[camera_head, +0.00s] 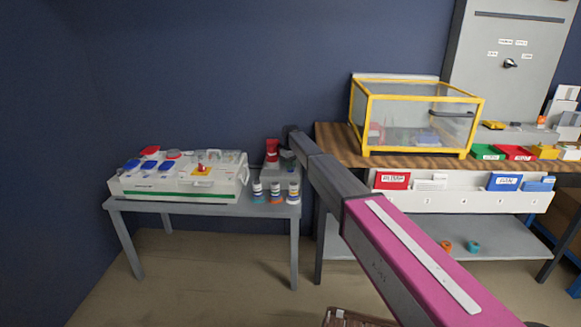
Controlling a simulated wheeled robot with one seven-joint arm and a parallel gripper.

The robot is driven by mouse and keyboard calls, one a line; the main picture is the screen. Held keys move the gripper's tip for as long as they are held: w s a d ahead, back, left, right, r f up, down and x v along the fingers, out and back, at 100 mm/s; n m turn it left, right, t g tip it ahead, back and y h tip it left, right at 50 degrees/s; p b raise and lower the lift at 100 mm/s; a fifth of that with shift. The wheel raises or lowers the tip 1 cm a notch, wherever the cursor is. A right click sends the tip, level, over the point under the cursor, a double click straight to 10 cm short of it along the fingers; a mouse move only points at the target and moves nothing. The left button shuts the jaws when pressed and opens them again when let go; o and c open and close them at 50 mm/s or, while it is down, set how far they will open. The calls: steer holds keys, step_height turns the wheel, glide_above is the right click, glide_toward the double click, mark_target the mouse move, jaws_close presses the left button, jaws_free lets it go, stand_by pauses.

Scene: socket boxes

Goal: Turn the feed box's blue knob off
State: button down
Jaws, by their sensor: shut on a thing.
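A small grey box (272,172), which looks like the feed box, stands at the right end of the grey side table, with a red cylindrical piece (272,148) upright at its left. My arm reaches in from the lower right. My gripper (288,158) is small and dark at its far end, down at the right part of this box. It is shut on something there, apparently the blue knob. The knob is not distinguishable; the gripper and arm cover that spot. The knob's angle cannot be told.
A larger white box (180,186) with blue and red socket covers and a red-on-yellow button is on the grey table (215,208). Several small bottles (275,193) stand at the table's front right. A wooden bench (335,148) with a yellow-framed clear case (412,152) is right of my arm.

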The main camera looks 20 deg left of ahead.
stand_by(0.3)
steer(key=c, duration=1.2)
jaws_free()
steer(key=shift+o, duration=0.2)
steer(key=shift+r, duration=0.1)
step_height(320, 180, up, 11)
steer(key=shift+f, duration=0.2)
